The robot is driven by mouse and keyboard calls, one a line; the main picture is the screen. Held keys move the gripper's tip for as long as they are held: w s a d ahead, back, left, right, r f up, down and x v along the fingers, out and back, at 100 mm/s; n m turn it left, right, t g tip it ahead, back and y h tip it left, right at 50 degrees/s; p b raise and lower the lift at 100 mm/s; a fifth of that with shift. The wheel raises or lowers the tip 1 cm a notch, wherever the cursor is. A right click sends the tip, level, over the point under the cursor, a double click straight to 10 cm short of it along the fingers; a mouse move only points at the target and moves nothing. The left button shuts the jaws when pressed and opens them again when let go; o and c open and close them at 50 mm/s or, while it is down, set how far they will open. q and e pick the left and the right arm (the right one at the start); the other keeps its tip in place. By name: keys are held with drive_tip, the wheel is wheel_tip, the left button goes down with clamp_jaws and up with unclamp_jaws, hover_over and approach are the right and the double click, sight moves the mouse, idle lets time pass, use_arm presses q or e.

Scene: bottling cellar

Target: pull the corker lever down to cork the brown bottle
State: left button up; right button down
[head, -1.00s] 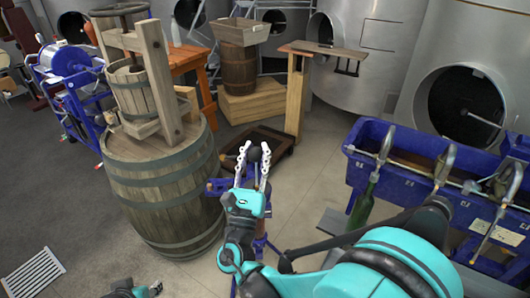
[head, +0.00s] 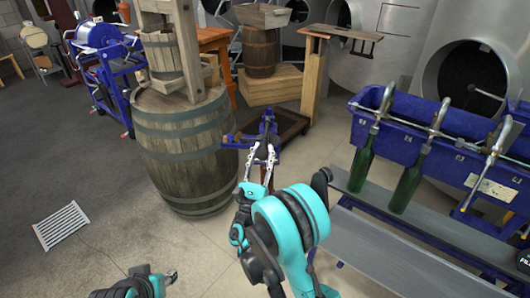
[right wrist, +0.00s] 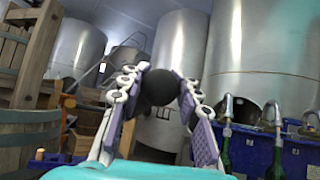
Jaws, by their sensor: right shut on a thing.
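The blue corker (head: 267,126) stands on the floor right of the big barrel, partly hidden behind my right gripper. My right gripper (head: 262,160) is in front of it, its fingers pointing away from me. It is shut on the dark round knob of the corker lever, which shows as a black ball (right wrist: 160,88) between the fingers in the right wrist view. The rest of the lever is mostly hidden. I cannot make out the brown bottle; my gripper and arm cover the lower corker. My left gripper (head: 170,276) shows only partly at the bottom edge, away from the corker.
A large wooden barrel (head: 185,150) with a press on it stands close left of the corker. A blue filler trough (head: 400,140) with green bottles (head: 408,182) stands at the right. A floor grate (head: 61,224) lies at left; the floor around it is clear.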

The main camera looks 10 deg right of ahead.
use_arm(q)
drive_tip(key=shift+s+f, duration=0.1)
drive_tip(key=shift+s, duration=0.25)
use_arm(e)
drive_tip(key=shift+s+f, duration=0.15)
drive_tip(key=shift+f, duration=0.2)
drive_tip(key=c, duration=1.1)
unclamp_jaws()
drive_tip(key=shift+o, duration=0.2)
wheel_tip(320, 180, up, 10)
